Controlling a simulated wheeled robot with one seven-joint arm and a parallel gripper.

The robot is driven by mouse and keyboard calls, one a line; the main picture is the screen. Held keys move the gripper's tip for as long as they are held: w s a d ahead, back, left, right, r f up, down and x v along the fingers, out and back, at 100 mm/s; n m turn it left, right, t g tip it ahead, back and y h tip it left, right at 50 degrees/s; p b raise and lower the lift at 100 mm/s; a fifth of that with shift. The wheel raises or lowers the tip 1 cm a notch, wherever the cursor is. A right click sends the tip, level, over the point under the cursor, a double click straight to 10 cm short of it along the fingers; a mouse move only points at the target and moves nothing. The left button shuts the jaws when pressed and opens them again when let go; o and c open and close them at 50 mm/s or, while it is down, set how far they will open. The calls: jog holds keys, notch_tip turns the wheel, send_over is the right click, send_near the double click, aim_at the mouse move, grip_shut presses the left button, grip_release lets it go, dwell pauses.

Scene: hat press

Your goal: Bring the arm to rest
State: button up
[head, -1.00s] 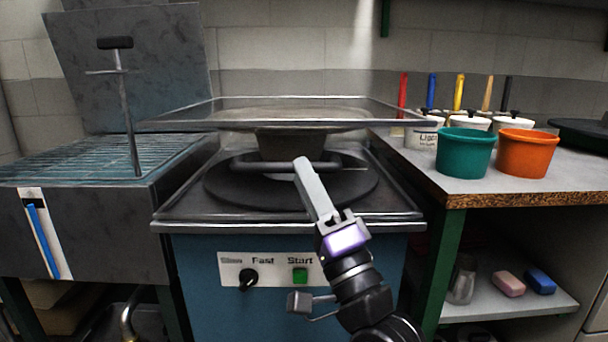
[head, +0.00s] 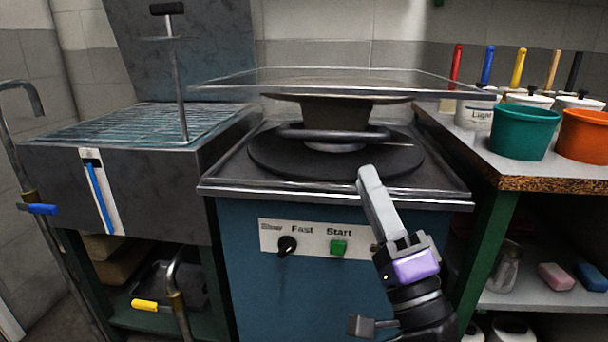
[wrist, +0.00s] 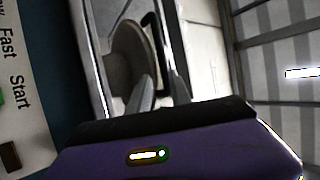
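My gripper (head: 370,178) has pale grey fingers and a purple-lit body, in front of the press's right front edge in the head view. In the wrist view, its two fingers (wrist: 161,90) stand apart with a narrow gap and nothing clearly held between them. From the head view, they overlap into one bar. My black forearm reaches in from the lower right. The hat press (head: 325,185) has a blue body, a dark round plate (head: 280,155) and a grey block (head: 325,116) beneath a clear flat sheet. Its front panel (head: 310,240) carries a black knob and green start button.
A shelf bench (head: 470,180) at right holds a teal bucket (head: 525,132), an orange bucket (head: 585,135) and white pots. A grey basin (head: 150,180) with a grid top and upright lever stands left. Pipes with a blue (head: 40,209) and yellow handle (head: 148,305) rise at lower left.

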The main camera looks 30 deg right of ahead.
jog(key=s+a+f+n+g+y, duration=0.1)
jog(key=s+a+f+n+g, duration=0.1)
jog(key=s+f+n, duration=0.55)
jog(key=s+a+f+n+g, duration=0.2)
jog(key=s+f+n, duration=0.25)
jog(key=f, duration=0.55)
jog(key=s+a+f+n+g+y, duration=0.1)
jog(key=s+a+f+n+g, duration=0.15)
jog(key=s+f, duration=0.55)
jog(key=s+a+f+n+g, duration=0.1)
jog(key=s+f+g, duration=0.4)
jog(key=s, duration=0.6)
notch_tip(320, 180, up, 35)
jog(key=p, duration=3.5)
jog(key=shift+w+t+p, duration=0.3)
jog(key=shift+w+t, duration=0.05)
jog(key=shift+t, duration=0.1)
jog(key=shift+a+f, duration=0.1)
